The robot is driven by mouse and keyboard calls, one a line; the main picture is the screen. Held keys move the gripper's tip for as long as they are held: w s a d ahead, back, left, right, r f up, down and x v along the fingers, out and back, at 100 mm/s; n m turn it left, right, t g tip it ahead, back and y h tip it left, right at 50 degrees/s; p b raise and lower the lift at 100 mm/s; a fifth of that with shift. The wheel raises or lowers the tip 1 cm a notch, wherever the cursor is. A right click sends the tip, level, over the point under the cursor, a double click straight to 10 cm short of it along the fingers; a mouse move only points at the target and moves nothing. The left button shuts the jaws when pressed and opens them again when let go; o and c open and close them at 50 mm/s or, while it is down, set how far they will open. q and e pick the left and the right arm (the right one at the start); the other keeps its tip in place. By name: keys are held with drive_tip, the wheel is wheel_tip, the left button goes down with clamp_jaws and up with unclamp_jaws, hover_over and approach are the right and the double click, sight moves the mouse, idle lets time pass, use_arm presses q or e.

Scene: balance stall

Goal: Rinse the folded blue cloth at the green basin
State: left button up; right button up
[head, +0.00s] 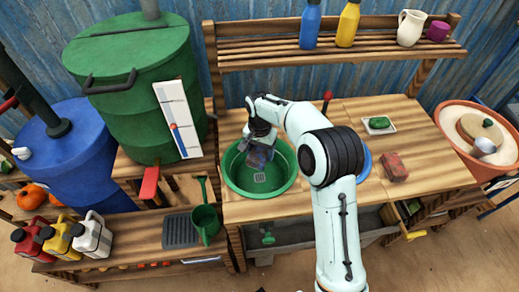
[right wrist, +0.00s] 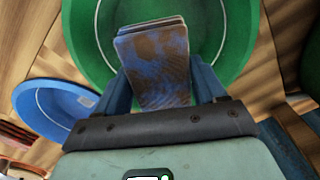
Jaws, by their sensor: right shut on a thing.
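The green basin (head: 234,182) is set in the wooden counter near the middle of the head view. Its wall also shows in the right wrist view (right wrist: 82,38). My right gripper (head: 262,143) is over the basin, shut on the folded blue cloth (head: 259,159). In the right wrist view the cloth (right wrist: 156,66) stands up between the two fingers, with brown stains across its blue face and its layers showing at the top edge. I cannot tell whether the cloth touches the basin's bottom. My left gripper is not in view.
A blue basin (right wrist: 58,108) sits beside the green one, mostly behind my arm in the head view. A green tank (head: 130,90) with a red tap (head: 150,183) stands left. Bottles (head: 311,24) line the shelf.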

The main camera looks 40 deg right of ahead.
wheel_tip(320, 180, down, 13)
drive_tip(key=b, duration=0.9)
drive_tip(key=shift+f+b, duration=0.1)
drive_tip(key=shift+b, duration=0.3)
use_arm(q)
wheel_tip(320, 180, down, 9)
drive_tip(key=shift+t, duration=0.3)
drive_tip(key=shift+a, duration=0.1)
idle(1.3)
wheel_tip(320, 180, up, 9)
drive_tip(key=p, duration=1)
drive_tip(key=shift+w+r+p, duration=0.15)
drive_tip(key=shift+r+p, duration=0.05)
drive_tip(key=shift+p, duration=0.1)
use_arm(e)
drive_tip(key=shift+r, duration=6.8)
